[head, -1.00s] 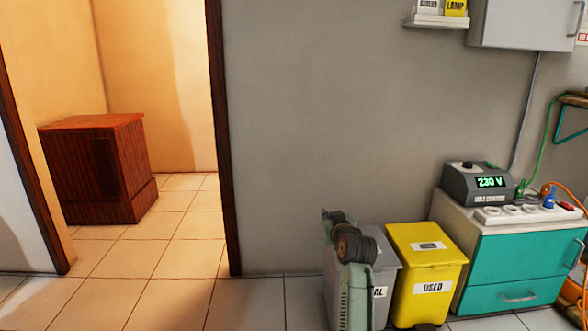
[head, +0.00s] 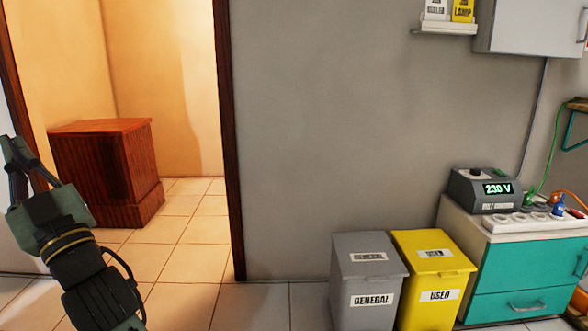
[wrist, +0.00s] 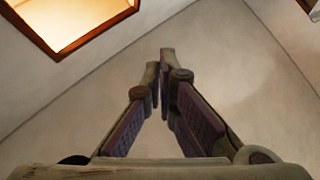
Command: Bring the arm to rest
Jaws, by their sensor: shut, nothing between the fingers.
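My gripper (head: 22,150) is at the left of the head view, raised on my arm and pointing up, in front of the doorway's left side. In the wrist view my gripper (wrist: 162,58) has its two fingers closed to a point at the tips, with nothing held between them. No object touches the gripper.
A grey bin (head: 367,290) marked GENERAL and a yellow bin (head: 433,281) marked USED stand against the wall. A teal cabinet (head: 532,268) with a voltage unit (head: 481,190) stands at right. A wooden cabinet (head: 105,175) is beyond the doorway. The tiled floor there is clear.

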